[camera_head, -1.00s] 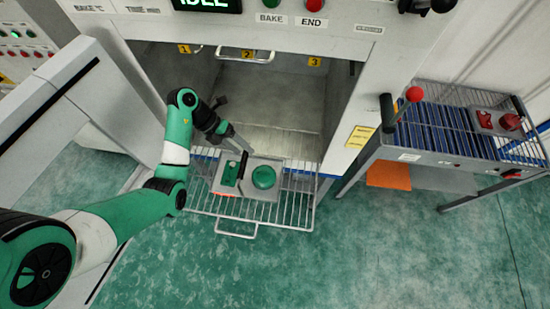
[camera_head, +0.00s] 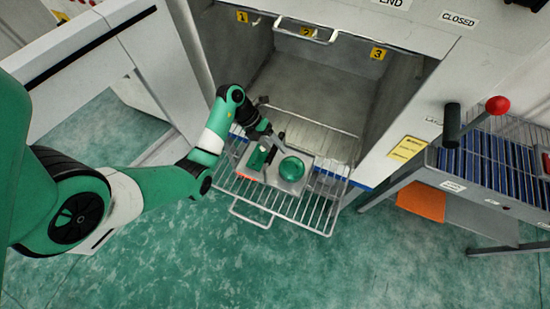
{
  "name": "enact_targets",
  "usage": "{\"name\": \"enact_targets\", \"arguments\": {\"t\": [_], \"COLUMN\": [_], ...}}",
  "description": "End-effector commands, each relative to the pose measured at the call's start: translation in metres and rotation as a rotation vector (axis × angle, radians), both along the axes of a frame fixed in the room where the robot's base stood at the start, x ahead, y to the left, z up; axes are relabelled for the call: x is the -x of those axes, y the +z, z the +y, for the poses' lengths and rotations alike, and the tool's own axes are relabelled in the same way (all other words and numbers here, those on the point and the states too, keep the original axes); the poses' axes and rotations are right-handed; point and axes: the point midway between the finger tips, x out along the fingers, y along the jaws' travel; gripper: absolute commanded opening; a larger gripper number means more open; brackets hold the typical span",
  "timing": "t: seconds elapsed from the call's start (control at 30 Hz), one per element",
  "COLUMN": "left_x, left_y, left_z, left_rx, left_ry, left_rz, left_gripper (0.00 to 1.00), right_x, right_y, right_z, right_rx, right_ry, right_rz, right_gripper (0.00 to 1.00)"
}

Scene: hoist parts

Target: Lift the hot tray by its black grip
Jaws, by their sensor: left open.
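The small grey tray (camera_head: 275,174) lies on the wire rack pulled out from the oven. It carries a green block (camera_head: 257,159) and a round green part (camera_head: 292,169). A red-orange glow shows at its left front edge. Its black grip (camera_head: 272,154) stands up between the two parts. My left gripper (camera_head: 276,139) is open at the back of the tray, close to the grip. I cannot tell whether the fingers are around the grip or just behind it. My right gripper is not in view.
The wire rack (camera_head: 318,213) sticks out over the green floor, its handle (camera_head: 250,214) in front. The open oven chamber (camera_head: 320,85) is behind. The oven door (camera_head: 85,65) stands open at left. At right is a cart (camera_head: 440,183) with a blue slatted rack and a red-knobbed lever (camera_head: 497,105).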

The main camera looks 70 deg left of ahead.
Motion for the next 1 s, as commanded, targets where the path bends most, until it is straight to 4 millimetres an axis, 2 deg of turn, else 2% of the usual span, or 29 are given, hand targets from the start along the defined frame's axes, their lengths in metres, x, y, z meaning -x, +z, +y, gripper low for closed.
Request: {"name": "enact_targets", "arguments": {"t": [0.1, 0.2, 0.47, 0.8, 1.0], "left_x": [-0.009, -0.014, -0.015, -0.015, -0.015], "left_y": [-0.021, -0.031, -0.032, -0.032, -0.032], "left_z": [-0.008, -0.012, -0.013, -0.013, -0.013], "left_rx": [0.003, 0.001, -0.001, -0.001, -0.001], "left_ry": [-0.003, -0.001, 0.000, 0.000, 0.000], "left_rz": [0.003, 0.002, 0.001, 0.001, 0.001], "left_gripper": [0.63, 0.63, 0.61, 0.00, 0.00], "right_x": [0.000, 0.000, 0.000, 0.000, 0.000], "right_y": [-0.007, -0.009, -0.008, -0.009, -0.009], "right_z": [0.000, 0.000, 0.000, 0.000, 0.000], "right_rx": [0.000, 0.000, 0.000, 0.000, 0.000], "right_ry": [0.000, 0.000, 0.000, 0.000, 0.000], "right_rz": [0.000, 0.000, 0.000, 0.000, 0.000], "right_gripper": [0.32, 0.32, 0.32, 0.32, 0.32]}}
